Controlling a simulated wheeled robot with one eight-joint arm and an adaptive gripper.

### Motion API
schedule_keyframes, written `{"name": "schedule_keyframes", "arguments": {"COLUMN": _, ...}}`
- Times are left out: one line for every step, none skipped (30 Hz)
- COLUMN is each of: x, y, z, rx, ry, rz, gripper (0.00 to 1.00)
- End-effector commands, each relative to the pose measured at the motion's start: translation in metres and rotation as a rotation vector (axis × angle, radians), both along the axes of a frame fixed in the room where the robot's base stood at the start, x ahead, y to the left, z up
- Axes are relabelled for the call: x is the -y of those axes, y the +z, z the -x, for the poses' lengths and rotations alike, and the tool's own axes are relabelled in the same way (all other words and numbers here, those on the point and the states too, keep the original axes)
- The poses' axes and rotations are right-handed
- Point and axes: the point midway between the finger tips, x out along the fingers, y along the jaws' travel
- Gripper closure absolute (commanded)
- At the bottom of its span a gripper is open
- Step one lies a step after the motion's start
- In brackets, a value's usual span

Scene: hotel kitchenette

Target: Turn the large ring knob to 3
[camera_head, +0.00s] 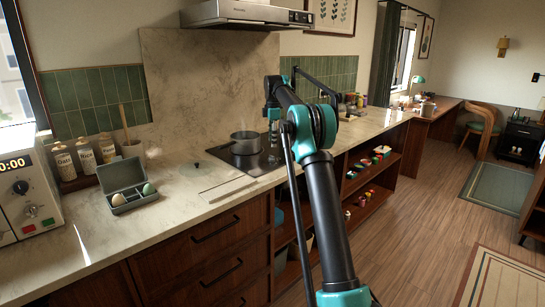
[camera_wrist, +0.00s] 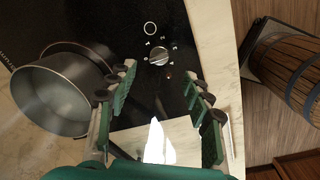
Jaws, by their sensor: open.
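The knob (camera_wrist: 159,56) is a small silver-grey dial on the black glass cooktop (camera_wrist: 185,25), with small white marks around it. A white ring symbol (camera_wrist: 150,28) is printed just above it in the wrist view. The marks are too small to read, and I cannot tell the knob's setting. My gripper (camera_wrist: 163,78) is open and empty, its green fingers with dark pads spread to either side below the knob and apart from it. In the head view my arm reaches over the cooktop (camera_head: 263,160); the knob cannot be made out there.
A grey pot (camera_wrist: 62,92) stands on the cooktop close to my left finger; it also shows in the head view (camera_head: 245,143). An egg box (camera_head: 125,187), canisters (camera_head: 87,155) and an oven-like appliance (camera_head: 28,195) stand left. A wooden barrel (camera_wrist: 297,75) lies beyond the counter edge.

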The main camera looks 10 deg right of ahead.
Motion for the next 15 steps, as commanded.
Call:
{"name": "schedule_keyframes", "arguments": {"x": 0.0, "y": -0.01, "z": -0.001, "rx": 0.0, "ry": 0.0, "rz": 0.0, "gripper": 0.49}}
{"name": "schedule_keyframes", "arguments": {"x": 0.0, "y": -0.016, "z": -0.001, "rx": 0.0, "ry": 0.0, "rz": 0.0, "gripper": 0.49}}
{"name": "schedule_keyframes", "arguments": {"x": 0.0, "y": -0.024, "z": -0.002, "rx": 0.0, "ry": 0.0, "rz": 0.0, "gripper": 0.49}}
{"name": "schedule_keyframes", "arguments": {"x": 0.0, "y": -0.03, "z": -0.002, "rx": 0.0, "ry": 0.0, "rz": 0.0, "gripper": 0.49}}
{"name": "schedule_keyframes", "arguments": {"x": 0.0, "y": -0.036, "z": -0.003, "rx": 0.0, "ry": 0.0, "rz": 0.0, "gripper": 0.49}}
{"name": "schedule_keyframes", "arguments": {"x": 0.0, "y": -0.043, "z": -0.003, "rx": 0.0, "ry": 0.0, "rz": 0.0, "gripper": 0.49}}
{"name": "schedule_keyframes", "arguments": {"x": 0.0, "y": -0.048, "z": -0.004, "rx": 0.0, "ry": 0.0, "rz": 0.0, "gripper": 0.49}}
{"name": "schedule_keyframes", "arguments": {"x": 0.0, "y": -0.053, "z": -0.004, "rx": 0.0, "ry": 0.0, "rz": 0.0, "gripper": 0.49}}
{"name": "schedule_keyframes", "arguments": {"x": 0.0, "y": -0.059, "z": -0.004, "rx": 0.0, "ry": 0.0, "rz": 0.0, "gripper": 0.49}}
{"name": "schedule_keyframes", "arguments": {"x": 0.0, "y": -0.063, "z": -0.005, "rx": 0.0, "ry": 0.0, "rz": 0.0, "gripper": 0.49}}
{"name": "schedule_keyframes", "arguments": {"x": 0.0, "y": -0.067, "z": -0.005, "rx": 0.0, "ry": 0.0, "rz": 0.0, "gripper": 0.49}}
{"name": "schedule_keyframes", "arguments": {"x": 0.0, "y": -0.071, "z": -0.005, "rx": 0.0, "ry": 0.0, "rz": 0.0, "gripper": 0.49}}
{"name": "schedule_keyframes", "arguments": {"x": 0.0, "y": -0.074, "z": -0.006, "rx": 0.0, "ry": 0.0, "rz": 0.0, "gripper": 0.49}}
{"name": "schedule_keyframes", "arguments": {"x": 0.0, "y": -0.077, "z": -0.006, "rx": 0.0, "ry": 0.0, "rz": 0.0, "gripper": 0.49}}
{"name": "schedule_keyframes", "arguments": {"x": 0.0, "y": -0.08, "z": -0.006, "rx": 0.0, "ry": 0.0, "rz": 0.0, "gripper": 0.49}}
